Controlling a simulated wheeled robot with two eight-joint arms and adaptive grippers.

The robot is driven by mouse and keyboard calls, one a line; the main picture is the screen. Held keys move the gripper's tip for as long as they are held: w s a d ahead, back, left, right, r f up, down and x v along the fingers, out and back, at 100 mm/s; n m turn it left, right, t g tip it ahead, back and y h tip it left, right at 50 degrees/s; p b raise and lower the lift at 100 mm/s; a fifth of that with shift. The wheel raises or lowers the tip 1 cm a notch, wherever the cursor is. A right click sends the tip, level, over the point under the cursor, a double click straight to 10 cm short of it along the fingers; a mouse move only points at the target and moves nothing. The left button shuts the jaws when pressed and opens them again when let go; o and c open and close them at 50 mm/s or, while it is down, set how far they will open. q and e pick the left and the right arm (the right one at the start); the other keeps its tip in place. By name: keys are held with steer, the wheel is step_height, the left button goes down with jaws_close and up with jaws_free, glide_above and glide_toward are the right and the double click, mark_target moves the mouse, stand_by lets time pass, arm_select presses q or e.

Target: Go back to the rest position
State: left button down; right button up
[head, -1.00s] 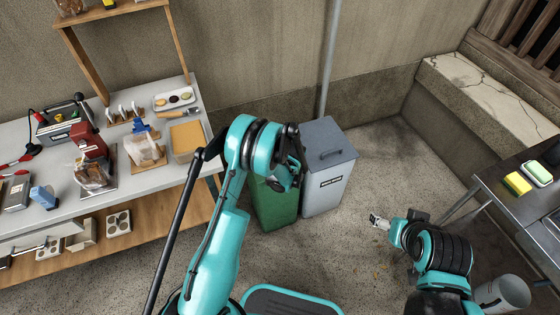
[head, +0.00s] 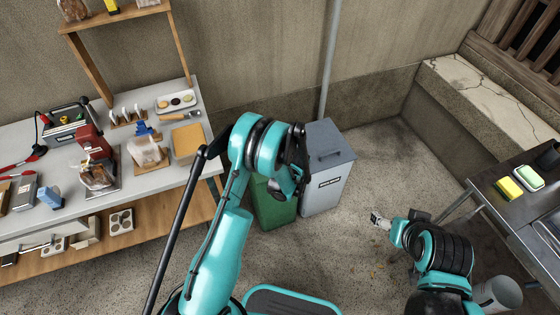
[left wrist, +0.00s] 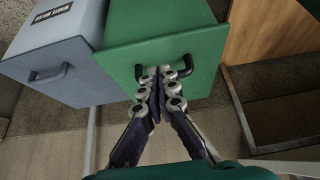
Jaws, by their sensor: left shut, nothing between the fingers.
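My left arm is raised in the middle of the head view, and its wrist is bent down in front of the bins. In the left wrist view my left gripper (left wrist: 160,88) has its fingers together with nothing between them. It appears over the green bin (left wrist: 165,30), whose dark handle shows on both sides of the fingertips. I cannot tell whether they touch it. My right gripper (head: 377,219) is at the lower right of the head view, over the bare floor. It is small there, and its jaw state is unclear.
The grey bin (head: 326,185) stands right of the green one. A dark counter (head: 520,215) with sponges is at the right.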

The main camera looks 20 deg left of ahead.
arm_select(q)
steer(key=s+d, duration=0.1)
steer(key=s, duration=0.1)
steer(key=s+d+f, duration=0.1)
steer(key=s+d, duration=0.1)
steer(key=shift+p, duration=0.3)
steer(key=s+a+r+m+h, duration=0.1)
steer(key=s+r+m, duration=0.15)
steer(key=r, duration=0.85)
steer(key=s+a+r+m+h, duration=0.1)
steer(key=s+r, duration=0.2)
steer(key=r, duration=0.8)
steer(key=s+r+m+t, duration=0.1)
steer(key=s+r+m, duration=0.1)
steer(key=s+r, duration=0.3)
steer(key=s+a+r+m+t+h, duration=0.1)
steer(key=s+r, duration=0.4)
steer(key=s, duration=0.8)
steer(key=shift+s+r+m+h, duration=0.15)
steer(key=shift+s+m+h, duration=0.15)
steer(key=shift+m, duration=0.15)
steer(key=shift+a, duration=0.1)
